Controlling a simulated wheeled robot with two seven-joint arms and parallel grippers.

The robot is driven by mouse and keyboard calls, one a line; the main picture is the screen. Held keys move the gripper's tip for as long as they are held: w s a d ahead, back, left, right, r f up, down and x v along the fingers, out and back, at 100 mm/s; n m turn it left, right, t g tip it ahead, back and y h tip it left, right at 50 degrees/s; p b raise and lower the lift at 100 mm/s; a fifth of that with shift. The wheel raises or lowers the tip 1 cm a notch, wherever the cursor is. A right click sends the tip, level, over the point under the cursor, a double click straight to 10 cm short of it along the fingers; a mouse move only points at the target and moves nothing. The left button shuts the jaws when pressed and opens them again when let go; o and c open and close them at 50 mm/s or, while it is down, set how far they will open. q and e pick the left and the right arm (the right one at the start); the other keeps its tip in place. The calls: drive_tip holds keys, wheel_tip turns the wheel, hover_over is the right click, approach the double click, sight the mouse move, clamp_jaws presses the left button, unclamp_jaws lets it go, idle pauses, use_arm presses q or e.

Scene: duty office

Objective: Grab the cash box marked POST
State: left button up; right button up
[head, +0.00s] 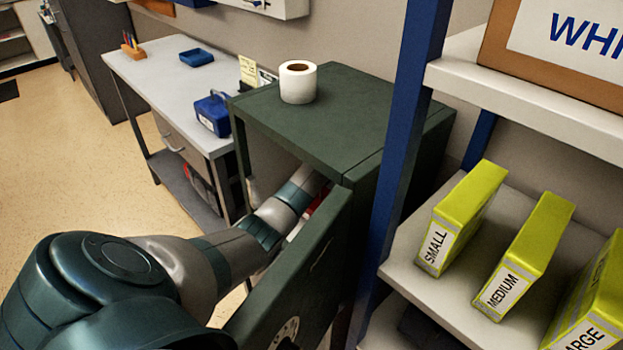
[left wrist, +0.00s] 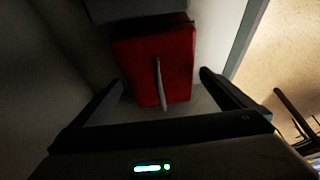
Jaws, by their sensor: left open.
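A red cash box (left wrist: 180,68) with a grey handle (left wrist: 159,82) sits inside the dark green safe (head: 375,125); no POST marking is readable on it. A sliver of red (head: 318,206) shows behind the safe door in the head view. My left arm reaches into the safe, and its gripper is hidden there in the head view. In the left wrist view my left gripper (left wrist: 162,80) is open, its fingers on either side of the handle, not closed on it. A blue box (head: 212,114) with a handle and an unreadable label stands on the desk. My right gripper is not in view.
The safe door (head: 300,285) stands open along my forearm. A white paper roll (head: 298,82) is on the safe's top. A blue-posted shelf (head: 400,150) with yellow boxes (head: 460,215) stands close on the right. The desk (head: 150,75) is at the left.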

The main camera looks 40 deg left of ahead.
use_arm(q)
drive_tip(key=shift+a+f, duration=0.15)
drive_tip(key=shift+f, duration=0.15)
drive_tip(key=x, duration=0.5)
drive_tip(key=shift+f, duration=0.15)
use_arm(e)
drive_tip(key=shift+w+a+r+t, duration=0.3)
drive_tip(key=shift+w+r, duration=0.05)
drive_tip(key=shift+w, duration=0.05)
